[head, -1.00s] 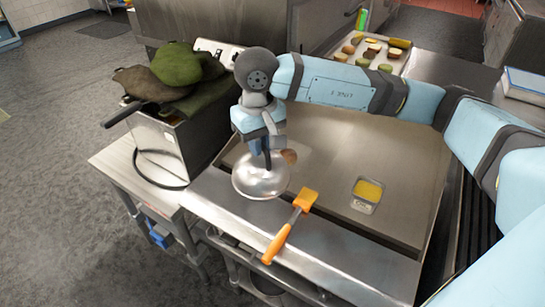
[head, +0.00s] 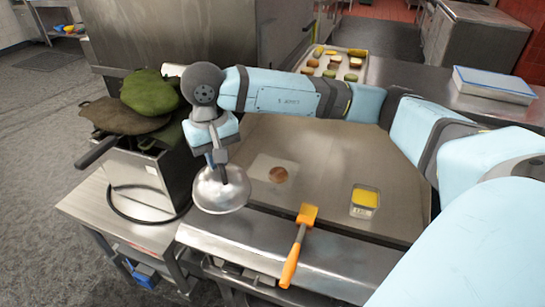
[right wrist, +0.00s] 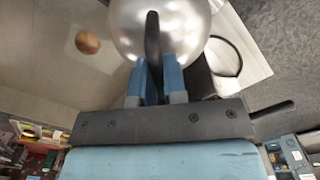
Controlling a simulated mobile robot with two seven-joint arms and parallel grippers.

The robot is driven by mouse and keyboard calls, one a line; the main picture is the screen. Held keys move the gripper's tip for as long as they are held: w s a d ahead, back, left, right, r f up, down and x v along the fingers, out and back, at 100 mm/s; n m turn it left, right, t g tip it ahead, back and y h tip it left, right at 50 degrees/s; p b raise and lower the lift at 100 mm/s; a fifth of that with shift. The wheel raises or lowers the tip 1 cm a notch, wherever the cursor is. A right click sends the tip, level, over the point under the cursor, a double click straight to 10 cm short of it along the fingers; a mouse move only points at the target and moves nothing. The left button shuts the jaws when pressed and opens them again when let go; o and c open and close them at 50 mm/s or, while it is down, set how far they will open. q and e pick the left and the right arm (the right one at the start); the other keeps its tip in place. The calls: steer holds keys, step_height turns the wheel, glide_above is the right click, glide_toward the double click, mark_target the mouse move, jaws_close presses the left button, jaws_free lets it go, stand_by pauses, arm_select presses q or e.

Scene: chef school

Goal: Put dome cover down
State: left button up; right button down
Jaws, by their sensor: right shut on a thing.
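The dome cover (head: 222,192) is a shiny silver dome with a dark handle on top. In the head view it is at the left end of the steel griddle, over its front left edge. My right gripper (head: 216,163) is shut on the handle from above. The right wrist view shows the blue fingers of my right gripper (right wrist: 154,82) on either side of the dark handle, with the dome cover (right wrist: 190,25) beyond. I cannot tell whether the dome's rim touches the surface below. My left gripper is not in view.
A round brown patty (head: 278,174) lies on the griddle (head: 325,165). An orange-handled spatula (head: 298,245) lies at the front edge, with a yellow-filled container (head: 365,200) to its right. Green and brown cloths (head: 150,100) top a steel box at left. A food tray (head: 335,65) is behind.

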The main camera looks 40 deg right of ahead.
steer(key=d+m, duration=0.1)
steer(key=d+r+m, duration=0.1)
steer(key=m, duration=0.1)
steer(key=d+r+m, duration=0.1)
steer(key=d+m, duration=0.1)
steer(key=shift+w+r, duration=0.2)
steer(key=shift+w, duration=0.2)
steer(key=d+r+m, duration=0.5)
steer(key=d+m, duration=0.3)
steer(key=m, duration=0.3)
steer(key=d+r+m, duration=0.6)
steer(key=d+m, duration=0.2)
steer(key=m, duration=0.4)
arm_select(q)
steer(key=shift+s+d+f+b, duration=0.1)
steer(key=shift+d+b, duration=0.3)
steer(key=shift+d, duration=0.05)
arm_select(e)
step_height(320, 180, down, 20)
steer(key=shift+w+a, duration=0.2)
steer(key=shift+w, duration=0.1)
